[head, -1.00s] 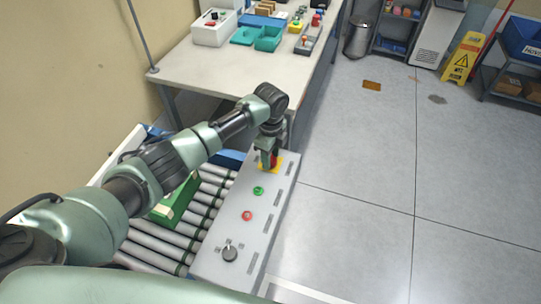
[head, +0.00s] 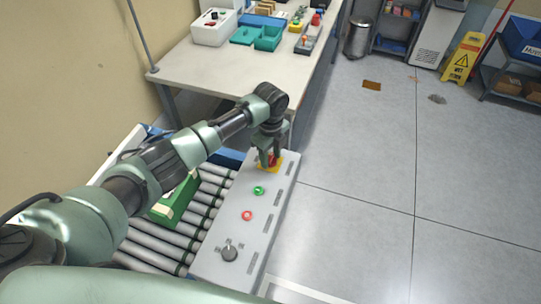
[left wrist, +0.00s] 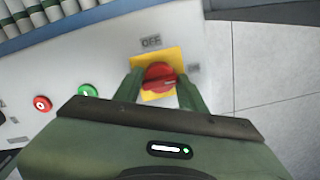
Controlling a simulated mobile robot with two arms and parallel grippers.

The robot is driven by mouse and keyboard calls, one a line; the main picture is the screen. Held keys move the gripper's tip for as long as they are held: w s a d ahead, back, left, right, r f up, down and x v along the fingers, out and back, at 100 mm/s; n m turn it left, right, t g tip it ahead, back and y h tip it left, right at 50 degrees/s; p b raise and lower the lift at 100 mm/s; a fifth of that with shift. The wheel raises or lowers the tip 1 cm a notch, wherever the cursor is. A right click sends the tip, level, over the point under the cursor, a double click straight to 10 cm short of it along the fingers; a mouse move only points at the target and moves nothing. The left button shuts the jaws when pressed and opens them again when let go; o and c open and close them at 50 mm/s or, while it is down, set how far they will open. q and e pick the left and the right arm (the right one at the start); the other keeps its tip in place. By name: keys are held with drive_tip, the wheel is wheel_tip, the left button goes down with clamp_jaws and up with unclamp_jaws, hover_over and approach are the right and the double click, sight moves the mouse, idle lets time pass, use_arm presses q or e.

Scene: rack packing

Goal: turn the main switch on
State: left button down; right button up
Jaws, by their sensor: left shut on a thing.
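The main switch is a red rotary knob on a yellow plate. It shows in the head view (head: 273,160) at the far end of the grey control panel (head: 218,228) and in the left wrist view (left wrist: 160,76). An OFF label (left wrist: 151,41) is above the plate; a smaller label (left wrist: 194,68) to its right is too blurred to read surely. The knob's bar lies roughly sideways in the wrist view, toward the right label. My left gripper (head: 270,162) points down at the knob, its green fingers on either side, shut on it. My right gripper is not in view.
A green button (head: 258,190), a red button (head: 247,215) and a black dial (head: 229,254) sit nearer on the panel. A roller conveyor (head: 160,250) with a green box (head: 172,205) runs alongside. A table (head: 210,65) with several items stands behind.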

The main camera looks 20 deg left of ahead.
sight(271, 157)
use_arm(q)
drive_tip(key=c, duration=0.9)
unclamp_jaws()
wheel_tip(271, 157, up, 8)
drive_tip(key=shift+f+b, duration=0.1)
drive_tip(key=shift+b, duration=0.7)
